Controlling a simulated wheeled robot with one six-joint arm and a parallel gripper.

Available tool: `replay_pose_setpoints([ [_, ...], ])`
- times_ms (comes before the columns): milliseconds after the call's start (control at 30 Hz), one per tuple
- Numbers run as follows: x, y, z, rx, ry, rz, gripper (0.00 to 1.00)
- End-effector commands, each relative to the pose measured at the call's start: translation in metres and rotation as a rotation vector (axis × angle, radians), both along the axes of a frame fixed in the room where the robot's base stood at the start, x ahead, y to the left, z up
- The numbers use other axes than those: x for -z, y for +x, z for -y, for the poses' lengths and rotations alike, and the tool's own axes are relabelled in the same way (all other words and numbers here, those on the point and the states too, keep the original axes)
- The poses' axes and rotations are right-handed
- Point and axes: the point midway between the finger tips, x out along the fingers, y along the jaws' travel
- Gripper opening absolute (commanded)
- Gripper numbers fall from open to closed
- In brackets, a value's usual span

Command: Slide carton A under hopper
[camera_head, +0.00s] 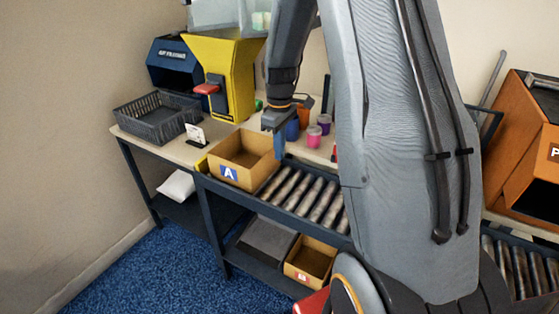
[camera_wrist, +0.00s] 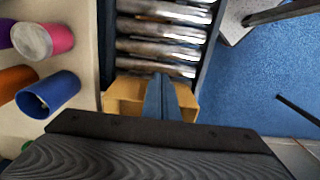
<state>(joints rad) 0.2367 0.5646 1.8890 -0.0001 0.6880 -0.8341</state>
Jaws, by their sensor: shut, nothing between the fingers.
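Carton A (camera_head: 232,178) is an open brown box with a blue A label, sitting at the left end of the roller conveyor (camera_head: 310,196). The yellow hopper (camera_head: 232,65), with a red handle, stands on the table behind and above the carton. My gripper (camera_head: 279,148) is shut and empty, pointing down at the carton's right side; I cannot tell whether it touches the wall. In the wrist view, my shut fingers (camera_wrist: 160,95) are over the carton (camera_wrist: 125,95), and much of it is hidden by the gripper body.
Coloured cups (camera_head: 314,136) stand behind the conveyor. Another carton (camera_head: 310,261) sits on the lower shelf. An orange machine (camera_head: 525,150) is at right.

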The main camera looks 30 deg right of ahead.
Motion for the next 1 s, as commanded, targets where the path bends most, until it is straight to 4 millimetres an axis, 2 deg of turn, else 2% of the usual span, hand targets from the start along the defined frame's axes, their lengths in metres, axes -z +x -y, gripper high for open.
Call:
replay_pose_setpoints([
  [333,-0.004,-0.001,0.001,0.002,0.0,-0.001,0.0],
  [467,-0.007,-0.005,-0.004,0.014,0.0,0.001,0.22],
  [533,-0.012,-0.014,-0.013,0.043,-0.001,0.004,0.25],
  [667,-0.026,-0.051,-0.046,0.148,-0.001,0.016,0.25],
  [800,-0.04,-0.107,-0.084,0.302,0.002,0.033,0.25],
  [1000,-0.046,-0.18,-0.119,0.49,0.011,0.05,0.25],
])
